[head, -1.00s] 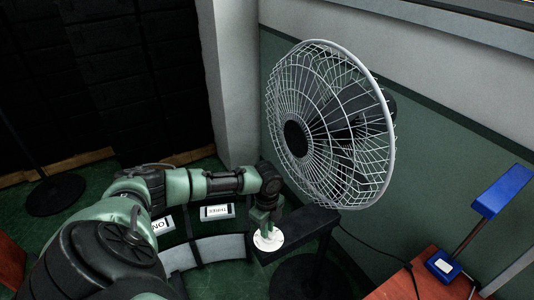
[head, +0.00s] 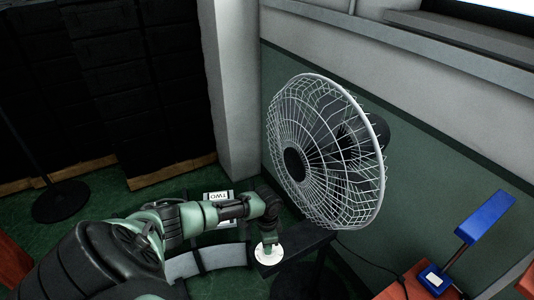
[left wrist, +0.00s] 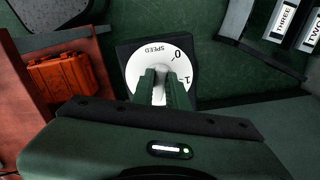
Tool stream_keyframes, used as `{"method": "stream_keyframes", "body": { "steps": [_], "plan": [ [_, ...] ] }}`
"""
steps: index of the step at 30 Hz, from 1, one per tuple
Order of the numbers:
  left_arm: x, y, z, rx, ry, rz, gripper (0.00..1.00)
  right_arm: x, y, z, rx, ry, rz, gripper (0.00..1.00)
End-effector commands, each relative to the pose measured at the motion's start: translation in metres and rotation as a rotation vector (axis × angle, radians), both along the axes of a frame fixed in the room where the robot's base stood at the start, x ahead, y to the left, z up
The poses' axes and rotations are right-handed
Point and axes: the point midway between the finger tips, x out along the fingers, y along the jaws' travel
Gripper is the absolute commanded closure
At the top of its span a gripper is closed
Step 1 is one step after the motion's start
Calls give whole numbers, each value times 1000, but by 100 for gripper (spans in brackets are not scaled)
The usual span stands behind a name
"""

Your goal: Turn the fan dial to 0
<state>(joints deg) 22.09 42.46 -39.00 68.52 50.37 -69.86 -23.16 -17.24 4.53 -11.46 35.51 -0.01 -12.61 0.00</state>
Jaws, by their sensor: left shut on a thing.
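The white fan dial (head: 268,256) sits on a dark box below the large white-caged fan (head: 294,164). In the left wrist view the dial (left wrist: 141,66) shows SPEED, a 0 at its upper right and a 1 at its right. My left gripper (head: 267,246) points down onto the dial. Its two fingers (left wrist: 165,86) are shut on the dial's centre knob, which they partly hide. Which number the knob is set to I cannot tell. My right gripper is not in view.
A blue lamp (head: 486,217) stands on a red-brown table (head: 410,283) at right. An orange case (left wrist: 67,86) shows in the left wrist view. A wall stands behind the fan.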

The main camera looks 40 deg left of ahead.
Motion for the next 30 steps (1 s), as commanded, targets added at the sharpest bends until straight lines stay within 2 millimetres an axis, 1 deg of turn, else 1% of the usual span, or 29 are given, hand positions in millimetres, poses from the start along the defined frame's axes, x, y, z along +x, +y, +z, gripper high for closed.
{"method": "stream_keyframes", "body": {
  "steps": [1, 9, 24, 30],
  "plan": [
    [-1, -2, 3, -2, 2, 44, 100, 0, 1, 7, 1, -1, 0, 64],
    [-1, -3, 1, -2, 2, 301, 100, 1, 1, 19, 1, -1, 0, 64],
    [-1, -6, 0, 0, 1, 768, 100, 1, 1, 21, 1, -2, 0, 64],
    [-1, -7, 0, 0, 1, 923, 100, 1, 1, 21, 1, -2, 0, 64]
  ]
}}
